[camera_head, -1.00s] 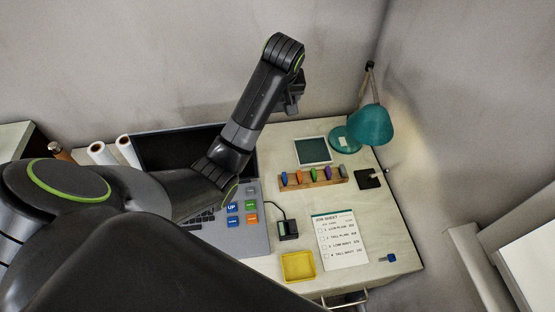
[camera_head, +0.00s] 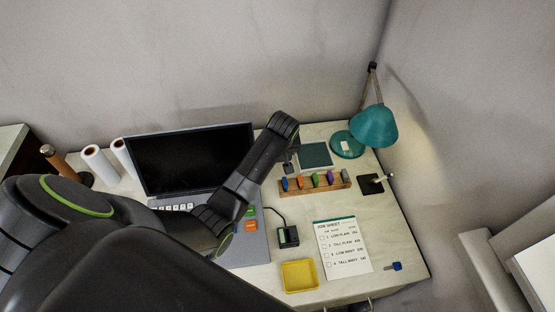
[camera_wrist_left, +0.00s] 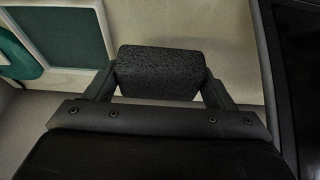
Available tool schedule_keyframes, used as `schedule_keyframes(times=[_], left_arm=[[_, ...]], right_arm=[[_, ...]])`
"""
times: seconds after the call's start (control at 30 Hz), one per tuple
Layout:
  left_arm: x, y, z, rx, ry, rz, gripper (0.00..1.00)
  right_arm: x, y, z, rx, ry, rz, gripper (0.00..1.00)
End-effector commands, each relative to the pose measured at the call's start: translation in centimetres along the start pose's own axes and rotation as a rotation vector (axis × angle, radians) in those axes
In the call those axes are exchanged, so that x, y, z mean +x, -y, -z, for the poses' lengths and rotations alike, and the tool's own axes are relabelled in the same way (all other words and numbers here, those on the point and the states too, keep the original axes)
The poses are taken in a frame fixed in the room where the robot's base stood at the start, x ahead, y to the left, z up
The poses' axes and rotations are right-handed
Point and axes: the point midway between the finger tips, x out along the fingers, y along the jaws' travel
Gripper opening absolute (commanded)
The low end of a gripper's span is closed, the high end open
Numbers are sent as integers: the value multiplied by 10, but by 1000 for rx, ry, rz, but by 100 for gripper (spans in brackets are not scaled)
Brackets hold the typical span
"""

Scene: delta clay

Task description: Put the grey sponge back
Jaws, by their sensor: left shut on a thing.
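The grey sponge (camera_wrist_left: 160,72) is a dark, rough-textured block between the two fingers of my left gripper (camera_wrist_left: 158,82) in the left wrist view. The gripper is shut on it. In the head view, my left gripper (camera_head: 289,166) hangs low over the back of the desk, between the laptop and a teal-green square pad (camera_head: 315,154). The sponge is small and dark there and hard to separate from the fingers. The teal-green pad (camera_wrist_left: 68,30) also shows at upper left in the wrist view, apart from the sponge. My right gripper is out of view.
An open laptop (camera_head: 195,160) stands to the left. A wooden rack (camera_head: 318,186) of several coloured pieces lies in front of the pad. A teal lamp (camera_head: 373,127) stands at the back right. A yellow tray (camera_head: 299,276), a job sheet (camera_head: 342,247) and a small black device (camera_head: 287,237) lie nearer.

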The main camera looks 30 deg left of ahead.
Motion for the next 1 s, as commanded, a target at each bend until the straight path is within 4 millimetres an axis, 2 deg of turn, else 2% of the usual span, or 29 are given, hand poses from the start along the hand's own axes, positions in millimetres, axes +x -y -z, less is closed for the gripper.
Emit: schedule_keyframes(times=[0.2,0.3,0.67,0.7,0.77,1.0], left_arm=[[29,1,-13,1,2,3,52],[37,0,-16,0,0,1,52],[40,0,-17,0,1,1,52],[41,0,-17,0,1,1,78],[40,0,-17,0,1,1,86],[40,0,-17,0,1,1,86]], right_arm=[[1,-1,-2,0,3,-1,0],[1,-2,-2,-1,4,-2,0],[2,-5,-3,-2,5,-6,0],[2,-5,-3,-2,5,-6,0],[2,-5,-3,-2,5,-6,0],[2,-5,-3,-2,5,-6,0]])
